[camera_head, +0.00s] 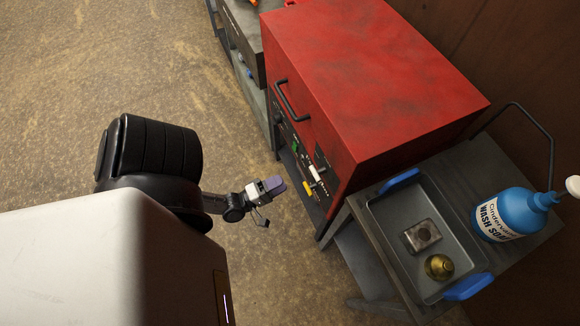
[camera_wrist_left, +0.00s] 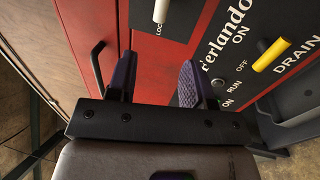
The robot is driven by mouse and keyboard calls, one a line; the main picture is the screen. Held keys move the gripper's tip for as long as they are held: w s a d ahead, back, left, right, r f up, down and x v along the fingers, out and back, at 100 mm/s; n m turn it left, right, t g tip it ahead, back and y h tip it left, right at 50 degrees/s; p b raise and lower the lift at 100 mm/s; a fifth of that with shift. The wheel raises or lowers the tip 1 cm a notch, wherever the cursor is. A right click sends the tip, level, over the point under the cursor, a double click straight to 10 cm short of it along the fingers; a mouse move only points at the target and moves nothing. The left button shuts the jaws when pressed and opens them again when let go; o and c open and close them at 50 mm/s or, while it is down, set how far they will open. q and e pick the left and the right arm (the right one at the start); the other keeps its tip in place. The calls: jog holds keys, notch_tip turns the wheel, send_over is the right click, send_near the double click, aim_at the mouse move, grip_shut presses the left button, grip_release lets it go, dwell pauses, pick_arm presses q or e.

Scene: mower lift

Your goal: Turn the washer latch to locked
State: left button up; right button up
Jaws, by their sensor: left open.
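The red washer (camera_head: 370,70) has a dark control panel on its front with small white, yellow and green parts, too small to tell apart well in the head view. In the left wrist view, a white handle (camera_wrist_left: 161,10) at the top edge, beside lettering starting "LOC", looks like the latch; its upper part is cut off. My left gripper (camera_head: 268,200) is in front of the panel, to its left in the head view. It is open and empty, its two dark purple fingers (camera_wrist_left: 157,82) apart below the white handle. My right gripper is not in view.
A yellow drain handle (camera_wrist_left: 272,54) sticks out to the right, near ON/OFF lettering. A black pull handle (camera_wrist_left: 98,66) is at left. A grey cart (camera_head: 462,160) carries a tray (camera_head: 385,215) with a metal plate and a brass part, and a blue wash bottle (camera_head: 515,212).

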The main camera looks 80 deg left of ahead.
pick_arm(q)
jog(key=shift+v, duration=0.8)
